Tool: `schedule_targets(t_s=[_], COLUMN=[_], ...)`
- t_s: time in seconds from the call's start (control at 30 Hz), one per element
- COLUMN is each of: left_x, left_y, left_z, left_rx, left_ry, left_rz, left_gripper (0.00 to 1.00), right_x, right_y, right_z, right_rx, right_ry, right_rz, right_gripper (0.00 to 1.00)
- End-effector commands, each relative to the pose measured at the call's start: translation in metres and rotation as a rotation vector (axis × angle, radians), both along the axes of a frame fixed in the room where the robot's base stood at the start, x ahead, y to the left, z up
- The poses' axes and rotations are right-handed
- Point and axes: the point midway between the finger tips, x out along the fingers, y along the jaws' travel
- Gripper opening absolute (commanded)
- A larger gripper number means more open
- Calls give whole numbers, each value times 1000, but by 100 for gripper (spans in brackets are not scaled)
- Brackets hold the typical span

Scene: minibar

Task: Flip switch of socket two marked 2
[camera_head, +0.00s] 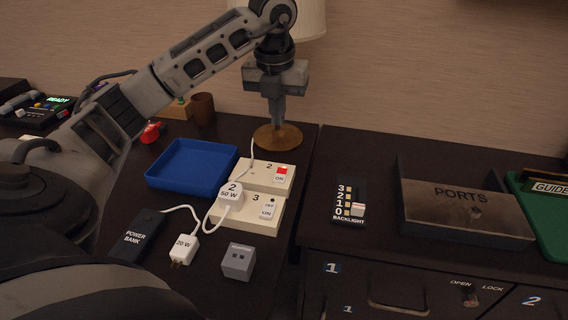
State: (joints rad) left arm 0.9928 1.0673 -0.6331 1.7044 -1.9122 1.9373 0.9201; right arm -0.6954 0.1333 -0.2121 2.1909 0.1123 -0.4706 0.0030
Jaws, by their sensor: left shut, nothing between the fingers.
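The cream socket marked 2 (251,180) lies on the dark counter, in the middle of the view. Its switch (282,173) is at its right end, with a red part showing above the word ON. The socket marked 3 (237,219) lies just in front of it, with its own OFF/ON switch (267,210). A white 50 W plug marked 2 (231,191) sits at the left of the two sockets; I cannot tell which one it is in. My left gripper (277,121) points down, shut and empty, behind and above socket 2, in front of the lamp base.
A blue tray (190,178) is left of the sockets. A power bank (137,238), a 20 W plug (184,248) and a grey cube (238,262) lie in front. A lamp base (296,139) stands behind. A backlight panel (349,203) and PORTS box (463,222) are right.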

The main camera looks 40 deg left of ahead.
Motion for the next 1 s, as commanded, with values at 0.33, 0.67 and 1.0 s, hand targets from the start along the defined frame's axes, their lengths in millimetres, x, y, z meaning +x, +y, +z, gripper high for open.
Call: schedule_targets(t_s=[0.33, 0.67, 1.0], left_x=[1, 8, 14], left_y=[0, 4, 7], left_z=[-15, -83, -132], left_rx=[-2, -3, -2], left_ry=[4, 5, 1], left_rz=[-2, -1, -2], left_gripper=[0, 0, 0], right_x=[0, 0, 0], right_y=[0, 0, 0], right_z=[-1, -3, -2], right_rx=[1, 2, 2], right_ry=[0, -2, -4], right_rz=[0, 0, 0], right_gripper=[36, 36, 36])
